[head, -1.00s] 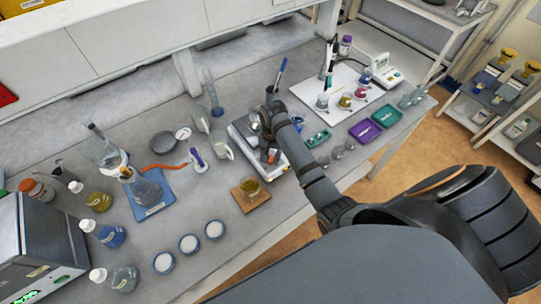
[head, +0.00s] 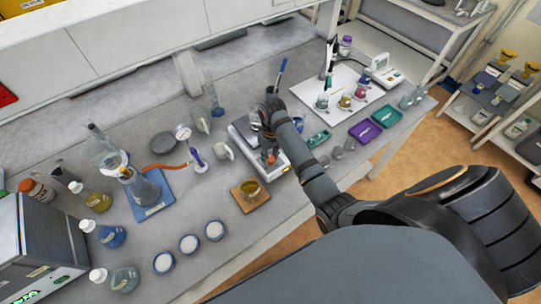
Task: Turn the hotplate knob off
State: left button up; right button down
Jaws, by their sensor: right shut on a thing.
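The hotplate (head: 240,145) is a low white-sided unit with a dark top near the middle of the bench. A glass vessel (head: 254,118) stands at its far part, partly hidden by my right arm. My left gripper is not in view.
A beaker of yellow liquid (head: 251,187) stands on a wooden board just in front of the hotplate. A white mug (head: 223,151) is close on its left. Green and purple trays (head: 365,131) and small glassware lie to the right.

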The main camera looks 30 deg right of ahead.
aim_at(271, 157)
jog(key=n, duration=0.5)
jog(key=shift+n, duration=0.7)
jog(key=c, duration=1)
grip_release()
jog(key=shift+r, duration=0.35)
notch_tip(271, 157, up, 7)
jog(key=shift+w+d+f, duration=0.1)
